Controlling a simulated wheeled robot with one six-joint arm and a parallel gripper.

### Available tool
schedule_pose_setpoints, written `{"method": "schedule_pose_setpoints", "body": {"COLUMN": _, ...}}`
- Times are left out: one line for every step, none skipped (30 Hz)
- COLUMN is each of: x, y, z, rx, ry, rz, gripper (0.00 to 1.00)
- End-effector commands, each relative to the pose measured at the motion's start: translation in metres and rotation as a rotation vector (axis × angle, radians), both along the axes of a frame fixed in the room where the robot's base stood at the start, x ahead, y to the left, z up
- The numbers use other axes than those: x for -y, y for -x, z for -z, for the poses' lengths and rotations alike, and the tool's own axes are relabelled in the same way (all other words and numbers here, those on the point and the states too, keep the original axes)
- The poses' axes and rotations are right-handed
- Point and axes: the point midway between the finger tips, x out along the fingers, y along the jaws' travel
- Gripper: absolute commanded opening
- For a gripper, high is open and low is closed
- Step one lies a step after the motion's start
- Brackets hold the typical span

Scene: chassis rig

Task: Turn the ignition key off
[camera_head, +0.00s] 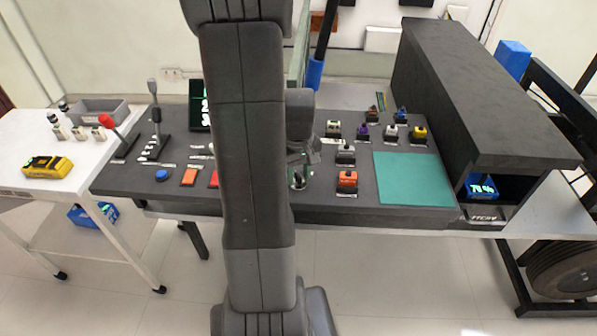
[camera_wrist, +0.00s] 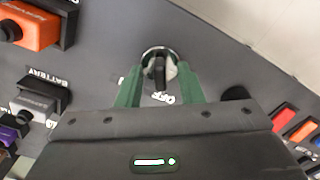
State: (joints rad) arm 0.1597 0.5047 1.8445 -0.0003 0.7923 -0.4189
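The ignition key (camera_wrist: 159,73) is dark and stands in a round silver switch on the dark console, in the upper middle of the wrist view. A white OFF label (camera_wrist: 163,97) is printed beside the switch, upside down in this view. My gripper (camera_wrist: 160,78) has its two green fingers on either side of the key, with a visible gap between each finger and the key. In the head view the switch (camera_head: 298,181) shows just right of my arm, below my gripper's wrist. My fingers are hard to make out there.
An orange switch block (camera_head: 347,181) and a grey one marked BATTERY (camera_wrist: 35,102) stand near the key. A teal mat (camera_head: 415,178) lies to the right, beside a black shelf (camera_head: 470,90). Levers (camera_head: 155,125) stand at the left. A white cart (camera_head: 20,140) is further left.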

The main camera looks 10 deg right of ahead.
Motion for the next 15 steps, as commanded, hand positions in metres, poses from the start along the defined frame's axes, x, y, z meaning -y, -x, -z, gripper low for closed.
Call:
{"method": "schedule_pose_setpoints", "body": {"x": 0.0, "y": 0.0, "z": -0.001, "rx": 0.0, "ry": 0.0, "rz": 0.0, "gripper": 0.34}}
{"method": "schedule_pose_setpoints", "body": {"x": 0.0, "y": 0.0, "z": -0.002, "rx": 0.001, "ry": 0.0, "rz": 0.0, "gripper": 0.34}}
{"method": "schedule_pose_setpoints", "body": {"x": 0.0, "y": 0.0, "z": -0.005, "rx": 0.001, "ry": 0.001, "rz": 0.0, "gripper": 0.34}}
{"method": "schedule_pose_setpoints", "body": {"x": 0.0, "y": -0.001, "z": -0.007, "rx": 0.003, "ry": 0.0, "rz": 0.0, "gripper": 0.34}}
{"method": "schedule_pose_setpoints", "body": {"x": 0.0, "y": -0.001, "z": -0.011, "rx": 0.004, "ry": 0.001, "rz": 0.0, "gripper": 0.34}}
{"method": "schedule_pose_setpoints", "body": {"x": 0.0, "y": -0.001, "z": -0.016, "rx": 0.004, "ry": 0.001, "rz": 0.0, "gripper": 0.34}}
{"method": "schedule_pose_setpoints", "body": {"x": 0.0, "y": -0.001, "z": -0.021, "rx": 0.005, "ry": 0.001, "rz": 0.0, "gripper": 0.34}}
{"method": "schedule_pose_setpoints", "body": {"x": 0.0, "y": -0.001, "z": -0.027, "rx": 0.006, "ry": 0.0, "rz": 0.0, "gripper": 0.34}}
{"method": "schedule_pose_setpoints", "body": {"x": 0.0, "y": -0.001, "z": -0.035, "rx": 0.008, "ry": 0.001, "rz": 0.0, "gripper": 0.34}}
{"method": "schedule_pose_setpoints", "body": {"x": 0.0, "y": -0.001, "z": -0.042, "rx": 0.006, "ry": 0.0, "rz": 0.0, "gripper": 0.34}}
{"method": "schedule_pose_setpoints", "body": {"x": 0.0, "y": -0.001, "z": -0.05, "rx": 0.008, "ry": 0.001, "rz": 0.0, "gripper": 0.34}}
{"method": "schedule_pose_setpoints", "body": {"x": 0.0, "y": -0.001, "z": -0.06, "rx": 0.008, "ry": 0.001, "rz": 0.0, "gripper": 0.34}}
{"method": "schedule_pose_setpoints", "body": {"x": 0.0, "y": -0.001, "z": -0.067, "rx": 0.008, "ry": 0.001, "rz": 0.0, "gripper": 0.34}}
{"method": "schedule_pose_setpoints", "body": {"x": 0.0, "y": -0.001, "z": -0.074, "rx": 0.007, "ry": 0.001, "rz": 0.0, "gripper": 0.34}}
{"method": "schedule_pose_setpoints", "body": {"x": 0.0, "y": -0.001, "z": -0.083, "rx": 0.008, "ry": 0.001, "rz": 0.0, "gripper": 0.34}}
